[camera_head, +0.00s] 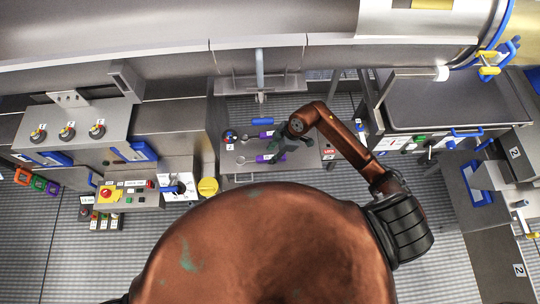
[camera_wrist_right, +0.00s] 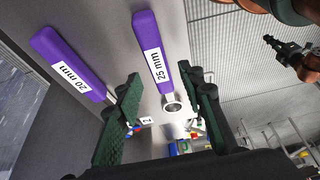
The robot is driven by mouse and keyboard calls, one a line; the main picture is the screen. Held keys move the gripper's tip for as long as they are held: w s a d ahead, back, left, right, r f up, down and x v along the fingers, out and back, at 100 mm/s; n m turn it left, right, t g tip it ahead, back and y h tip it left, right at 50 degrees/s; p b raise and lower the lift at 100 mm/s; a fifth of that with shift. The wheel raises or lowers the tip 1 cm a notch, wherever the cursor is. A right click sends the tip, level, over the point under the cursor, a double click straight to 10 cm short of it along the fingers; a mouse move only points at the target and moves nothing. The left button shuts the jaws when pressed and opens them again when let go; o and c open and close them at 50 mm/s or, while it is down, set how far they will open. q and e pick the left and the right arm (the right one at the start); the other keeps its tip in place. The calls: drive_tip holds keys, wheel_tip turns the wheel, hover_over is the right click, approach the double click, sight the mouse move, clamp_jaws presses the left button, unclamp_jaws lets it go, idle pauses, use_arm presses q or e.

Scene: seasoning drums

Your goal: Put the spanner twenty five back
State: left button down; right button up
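The 25 mm spanner (camera_wrist_right: 160,60) has a purple handle with a white label and a silver ring end. In the right wrist view it reaches down from the top middle, its ring end between the two fingers. My right gripper (camera_wrist_right: 162,115) is open, with clear gaps between its dark green fingers and the spanner. The 20 mm spanner (camera_wrist_right: 70,65), also purple, is left of it, outside the fingers. In the head view my right gripper (camera_head: 286,145) is over the steel worktop (camera_head: 240,176) beside purple handles, partly hiding them. A dark jointed part, apparently my left gripper (camera_wrist_right: 290,58), shows at upper right.
A grey-topped cabinet (camera_head: 450,98) stands right of the worktop. A control box with a red button (camera_head: 128,195) and a yellow round part (camera_head: 208,186) are to the left. A steel machine wall bounds the back. Grated floor (camera_head: 60,245) lies around these.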

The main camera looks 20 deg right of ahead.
drive_tip(key=v, duration=0.9)
drive_tip(key=shift+b, duration=0.3)
